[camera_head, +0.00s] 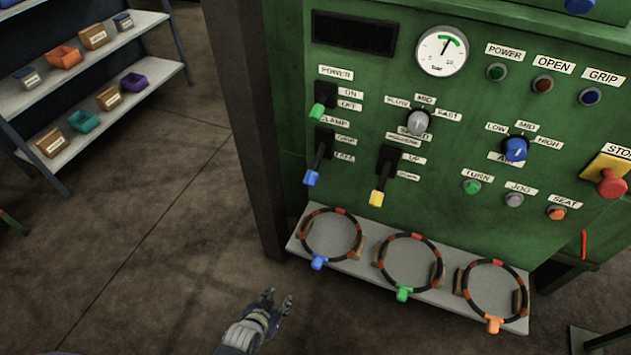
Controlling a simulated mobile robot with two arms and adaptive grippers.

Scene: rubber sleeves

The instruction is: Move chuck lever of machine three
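The green machine panel (330,215) fills the right half of the view. A blue-tipped lever (312,178) hangs down at its lower left, under a small label that seems to read CLAMP; I cannot make out a chuck label. A green-tipped power lever (317,111) sits above it, and a yellow-tipped lever (378,196) hangs down to its right. My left gripper (278,295) is below and left of the panel, over the floor, in front of the grey shelf. Its fingers are apart and empty, touching no lever. My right gripper is out of view.
A grey shelf (350,262) under the panel carries three ring sleeves with blue (318,262), green (403,294) and orange (494,325) tabs. A red stop button (611,184) sticks out at the right. A rack (105,60) with small bins stands upper left. The floor between is clear.

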